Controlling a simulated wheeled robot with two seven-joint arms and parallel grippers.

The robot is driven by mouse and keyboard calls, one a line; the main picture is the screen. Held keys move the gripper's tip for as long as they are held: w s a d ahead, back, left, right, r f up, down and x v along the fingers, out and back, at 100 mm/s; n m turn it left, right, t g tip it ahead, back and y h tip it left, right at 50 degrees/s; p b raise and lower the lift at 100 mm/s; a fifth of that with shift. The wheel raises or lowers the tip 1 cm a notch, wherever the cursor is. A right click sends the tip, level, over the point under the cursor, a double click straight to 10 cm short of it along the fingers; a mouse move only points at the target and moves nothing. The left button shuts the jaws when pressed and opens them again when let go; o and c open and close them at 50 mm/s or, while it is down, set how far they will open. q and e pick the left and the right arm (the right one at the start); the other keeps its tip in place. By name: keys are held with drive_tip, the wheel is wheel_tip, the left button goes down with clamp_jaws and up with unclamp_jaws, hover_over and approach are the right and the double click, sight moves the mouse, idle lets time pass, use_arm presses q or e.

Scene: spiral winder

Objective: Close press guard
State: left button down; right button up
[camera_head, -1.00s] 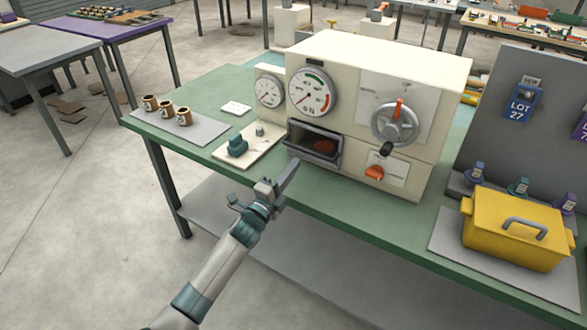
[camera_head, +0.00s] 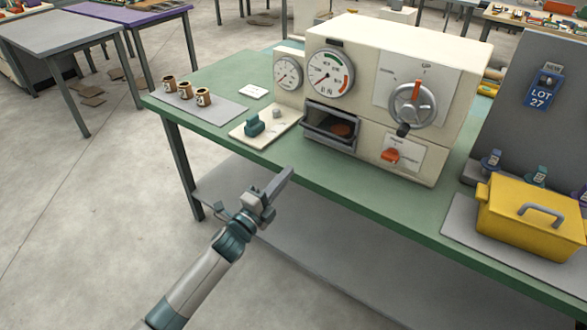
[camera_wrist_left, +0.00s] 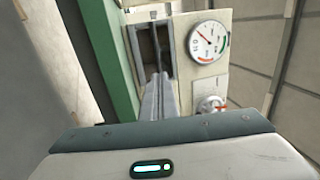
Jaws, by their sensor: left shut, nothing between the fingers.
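The press is a cream box-shaped machine (camera_head: 400,60) on a green bench. Its low front opening holds a dark reddish piece (camera_head: 343,129). The grey guard (camera_head: 328,138) is a frame at this opening; it is lowered and the inside shows. My left gripper (camera_head: 285,180) is shut and empty, in front of the bench edge, below and left of the opening, apart from the guard. In the left wrist view the shut fingers (camera_wrist_left: 155,95) point toward the opening (camera_wrist_left: 153,50). My right gripper is out of view.
A small teal part (camera_head: 254,125) sits on a pale plate left of the opening. A yellow box (camera_head: 530,222) sits at right.

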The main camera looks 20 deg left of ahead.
use_arm(q)
drive_tip(key=shift+s+a+f, duration=0.15)
drive_tip(key=shift+s+a, duration=0.1)
drive_tip(key=shift+s, duration=0.4)
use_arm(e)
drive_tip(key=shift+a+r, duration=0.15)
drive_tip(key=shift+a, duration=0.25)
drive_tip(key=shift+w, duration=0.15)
